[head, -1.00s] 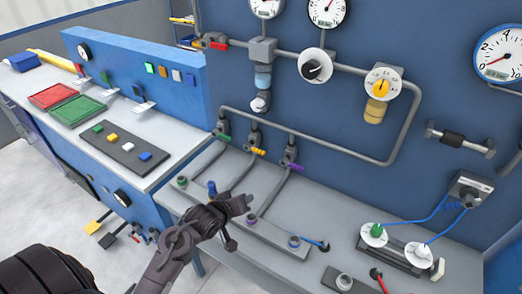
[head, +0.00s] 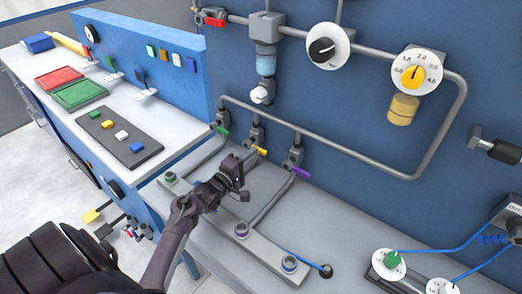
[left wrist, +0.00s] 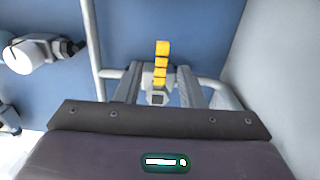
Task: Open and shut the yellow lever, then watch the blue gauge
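The yellow lever (head: 262,151) sits on the middle of three small valves on the pipes at the base of the blue wall. My left gripper (head: 240,168) is just left of and below it in the head view. In the left wrist view the yellow lever (left wrist: 162,62) stands upright between the two spread grey fingers of my left gripper (left wrist: 158,75), which is open. I cannot tell whether a finger touches it. No blue gauge shows in the current views. My right gripper is not in view.
A green lever (head: 222,130) and a purple lever (head: 300,172) flank the yellow one closely. Grey pipes (head: 340,148) run along the wall. A white dial with a yellow knob (head: 414,74) and blue cables (head: 440,252) are to the right.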

